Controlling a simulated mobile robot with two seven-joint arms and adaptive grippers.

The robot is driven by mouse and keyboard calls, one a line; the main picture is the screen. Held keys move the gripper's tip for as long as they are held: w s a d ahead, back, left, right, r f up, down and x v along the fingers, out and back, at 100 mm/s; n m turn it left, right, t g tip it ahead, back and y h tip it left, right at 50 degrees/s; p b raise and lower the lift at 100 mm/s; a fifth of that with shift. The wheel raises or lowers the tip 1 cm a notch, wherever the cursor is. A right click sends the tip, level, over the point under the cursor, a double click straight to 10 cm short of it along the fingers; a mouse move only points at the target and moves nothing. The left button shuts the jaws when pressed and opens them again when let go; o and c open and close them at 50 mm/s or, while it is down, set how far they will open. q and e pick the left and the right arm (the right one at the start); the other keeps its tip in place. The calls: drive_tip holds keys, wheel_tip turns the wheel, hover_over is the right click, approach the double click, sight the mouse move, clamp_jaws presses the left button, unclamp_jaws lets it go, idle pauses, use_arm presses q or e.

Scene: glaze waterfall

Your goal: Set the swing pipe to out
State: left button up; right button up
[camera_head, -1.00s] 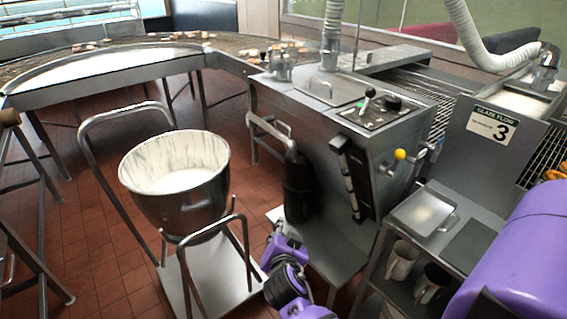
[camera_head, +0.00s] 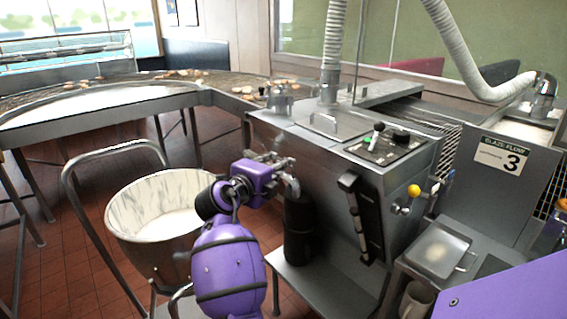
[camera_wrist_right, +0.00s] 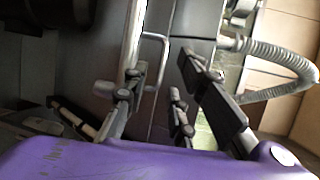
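The swing pipe (camera_head: 292,185) is a grey metal pipe on the left side of the steel machine (camera_head: 330,145). Its bent end shows above a black cylinder (camera_head: 298,230); my left gripper hides much of the rest. My left gripper (camera_head: 280,162) is at the pipe, overlapping it in the head view. Whether its fingers touch or grasp the pipe is too small to tell. My right gripper (camera_wrist_right: 163,78) shows in the right wrist view with its fingers apart and nothing held between them.
A steel bowl (camera_head: 125,238) with white contents stands left of the pipe, behind a bent tube rail (camera_head: 68,185). A shelf with a metal tray (camera_head: 437,250) is at the right.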

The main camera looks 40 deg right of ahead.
drive_tip(key=shift+p+x, duration=0.3)
drive_tip(key=shift+x, duration=1.4)
clamp_jaws()
